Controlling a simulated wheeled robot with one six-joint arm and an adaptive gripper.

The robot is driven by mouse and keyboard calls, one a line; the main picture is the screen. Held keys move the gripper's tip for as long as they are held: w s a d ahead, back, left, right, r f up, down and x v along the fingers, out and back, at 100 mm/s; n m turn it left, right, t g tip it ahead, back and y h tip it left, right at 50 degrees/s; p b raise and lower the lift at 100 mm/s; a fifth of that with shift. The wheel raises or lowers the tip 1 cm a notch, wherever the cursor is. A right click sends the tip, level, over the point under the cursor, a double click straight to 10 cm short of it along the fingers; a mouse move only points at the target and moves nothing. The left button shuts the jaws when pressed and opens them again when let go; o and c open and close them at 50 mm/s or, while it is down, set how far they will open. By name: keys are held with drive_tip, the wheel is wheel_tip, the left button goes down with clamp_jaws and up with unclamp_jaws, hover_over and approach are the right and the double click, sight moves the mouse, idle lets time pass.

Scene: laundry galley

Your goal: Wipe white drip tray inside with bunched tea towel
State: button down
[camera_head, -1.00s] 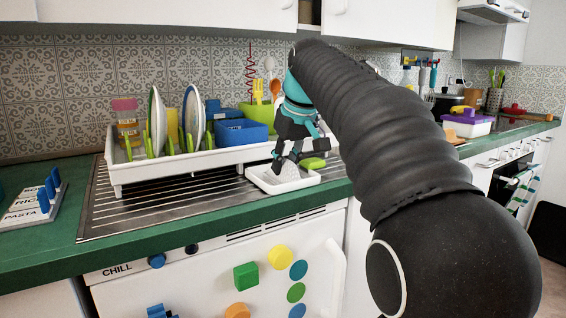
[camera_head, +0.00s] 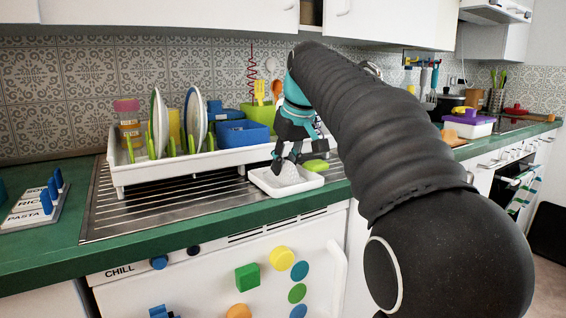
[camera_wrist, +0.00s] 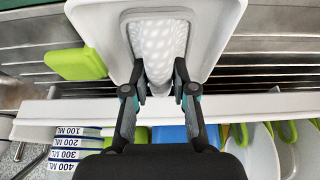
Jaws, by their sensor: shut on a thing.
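The white drip tray (camera_head: 258,186) sits at the front of the metal draining board, in front of the dish rack's right end. The bunched tea towel (camera_head: 289,175) is a pale, dimpled lump inside the tray. My gripper (camera_head: 286,163) reaches down over the tray and is shut on the towel. In the wrist view, the gripper (camera_wrist: 160,90) has its fingertips on either side of the towel (camera_wrist: 160,45), which lies within the tray (camera_wrist: 225,25). Whether the towel touches the tray floor is hard to tell.
A white dish rack (camera_head: 190,165) with plates and a blue tub (camera_head: 243,133) stands directly behind the tray. A lime-green block (camera_wrist: 76,60) lies close beside the tray. The ribbed draining board (camera_head: 150,212) is clear to the left.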

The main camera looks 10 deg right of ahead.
drive_tip(key=shift+s+d+f, duration=0.1)
drive_tip(key=shift+s+d, duration=0.05)
drive_tip(key=shift+s, duration=0.2)
drive_tip(key=shift+w, duration=0.45)
drive_tip(key=shift+r, duration=0.3)
drive_tip(key=shift+r, duration=4.15)
drive_tip(key=shift+s, duration=0.15)
